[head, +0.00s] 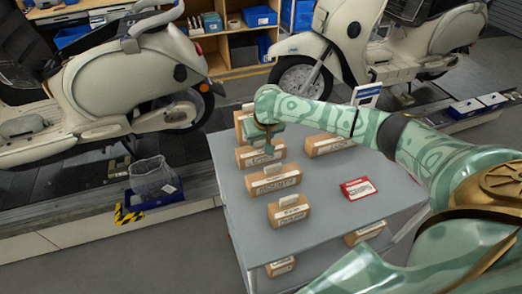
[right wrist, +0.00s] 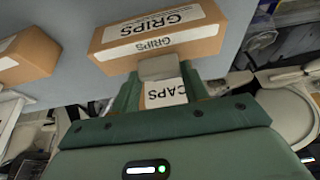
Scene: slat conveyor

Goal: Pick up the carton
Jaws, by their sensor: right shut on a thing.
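In the right wrist view my right gripper (right wrist: 160,92) is shut on a carton with a white label reading CAPS (right wrist: 167,94). Only a small part of this carton shows between the green fingers. In the head view my right gripper (head: 268,143) is at the far left part of the grey table, by the cartons there. The carton just below it (head: 262,156) has a label too small to read. I cannot tell whether the held carton touches the table. My left gripper is not in view.
A GRIPS carton (right wrist: 155,35) lies close beyond the fingers. More cartons stand on the table (head: 235,200), at the front (head: 289,212), middle (head: 272,181) and back right (head: 328,145). A red box (head: 357,188) lies at right. A bin (head: 153,190) stands left, beyond the table.

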